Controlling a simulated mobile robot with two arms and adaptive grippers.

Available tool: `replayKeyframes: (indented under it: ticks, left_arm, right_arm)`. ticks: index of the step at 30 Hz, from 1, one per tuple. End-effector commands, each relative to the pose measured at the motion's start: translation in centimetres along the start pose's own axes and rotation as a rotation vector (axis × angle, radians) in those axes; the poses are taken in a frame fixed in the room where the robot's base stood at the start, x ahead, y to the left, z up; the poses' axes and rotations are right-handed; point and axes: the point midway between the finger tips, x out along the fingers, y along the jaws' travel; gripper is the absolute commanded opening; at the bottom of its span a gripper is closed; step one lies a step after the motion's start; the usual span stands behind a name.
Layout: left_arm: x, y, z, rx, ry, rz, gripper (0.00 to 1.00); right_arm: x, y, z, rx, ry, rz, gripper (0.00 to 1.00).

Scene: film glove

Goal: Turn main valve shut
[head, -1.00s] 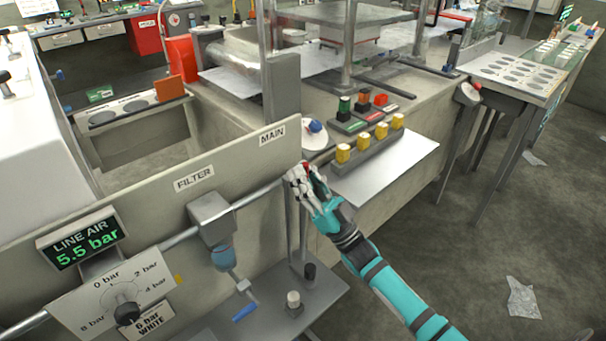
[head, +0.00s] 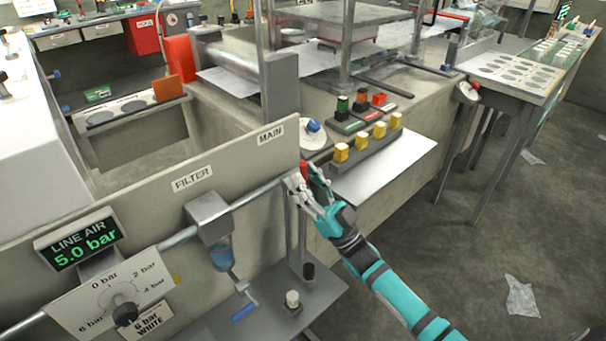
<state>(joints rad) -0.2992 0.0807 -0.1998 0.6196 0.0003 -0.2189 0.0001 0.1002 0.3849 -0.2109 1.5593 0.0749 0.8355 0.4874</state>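The main valve shows as a small red handle (head: 304,170) at the right end of the grey air pipe (head: 262,193), below the MAIN label (head: 270,135). My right gripper (head: 306,181) is at this handle, with its fingers on either side of the red part. The fingers hide much of the valve, and I cannot tell whether they grip it or stand apart from it. The LINE AIR display (head: 79,243) reads 5.0 bar. My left gripper is not in view.
The filter (head: 211,218) hangs on the pipe left of the valve. A regulator dial (head: 124,312) sits lower left. Behind my gripper are a row of yellow buttons (head: 360,141) and a white sheet (head: 385,168). A low grey shelf (head: 325,290) lies below.

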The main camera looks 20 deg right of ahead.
Motion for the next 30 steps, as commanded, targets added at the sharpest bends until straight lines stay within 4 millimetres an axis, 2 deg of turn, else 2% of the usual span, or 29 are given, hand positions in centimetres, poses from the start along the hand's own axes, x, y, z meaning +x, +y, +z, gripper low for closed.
replayKeyframes:
  ticks: [9,15,20,30]
  left_arm:
    - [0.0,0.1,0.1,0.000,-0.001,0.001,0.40]
    - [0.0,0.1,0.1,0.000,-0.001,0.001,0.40]
    - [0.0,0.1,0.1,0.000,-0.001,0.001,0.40]
    - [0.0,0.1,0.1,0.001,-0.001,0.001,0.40]
  right_arm:
    - [-6.8,0.0,0.1,0.000,-0.007,0.003,0.38]
    - [-9.8,0.0,0.1,0.000,-0.005,0.003,0.38]
    - [-10.8,0.0,0.0,0.000,-0.003,0.002,0.38]
    - [-10.9,0.0,0.0,0.000,-0.002,0.001,0.38]
